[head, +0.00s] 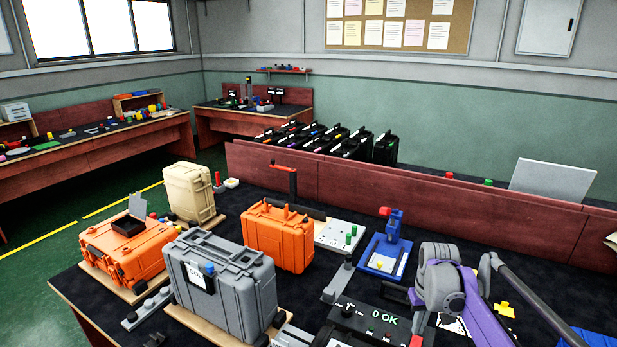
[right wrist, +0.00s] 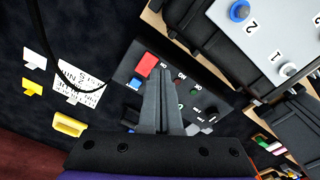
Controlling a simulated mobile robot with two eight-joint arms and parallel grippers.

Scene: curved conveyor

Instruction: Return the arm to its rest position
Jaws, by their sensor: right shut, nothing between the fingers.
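My right arm comes in at the lower right of the head view, with its purple and grey links over the dark worktable (head: 222,197). In the right wrist view my right gripper (right wrist: 163,75) is shut and empty, its grey fingers pressed together. The fingers point over a black control box (right wrist: 125,72) with a red button, a blue button and small green and dark knobs. In the head view this box (head: 350,318) shows a green "0 OK" display, close to the right arm. My left gripper is in neither view.
A grey case (head: 225,275), orange cases (head: 278,238) and a beige case (head: 188,192) stand on the left of the table. A blue fixture (head: 385,255) stands behind the control box. A red-brown panel (head: 400,195) runs along the back. Yellow blocks (right wrist: 70,124) lie beside the box.

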